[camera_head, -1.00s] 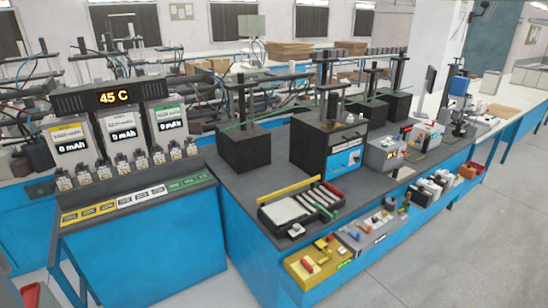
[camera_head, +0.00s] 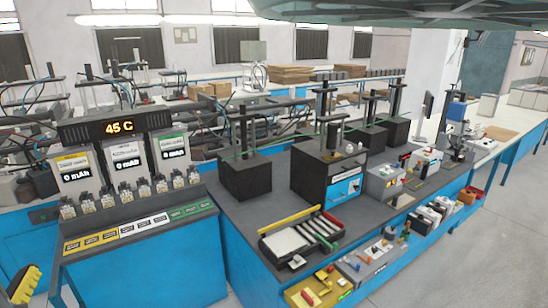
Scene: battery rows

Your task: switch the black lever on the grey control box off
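A grey control box (camera_head: 362,272) with several small coloured levers and knobs sits at the front edge of the blue bench. It stands right of a yellow box (camera_head: 300,297) that is cut by the bottom edge. The levers are too small to make out a black one or its position. A second grey box (camera_head: 379,187) stands further back, with a small lit display. My gripper is not recognisable in the view. No gripper touches either grey box.
A black tray (camera_head: 268,250) with tools lies behind the front boxes. A large black box (camera_head: 312,176) with posts stands behind it. A yellow ridged piece (camera_head: 24,284) shows at bottom left, its owner unclear. A large dark greenish shape (camera_head: 410,14) covers the top right. Floor at right is clear.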

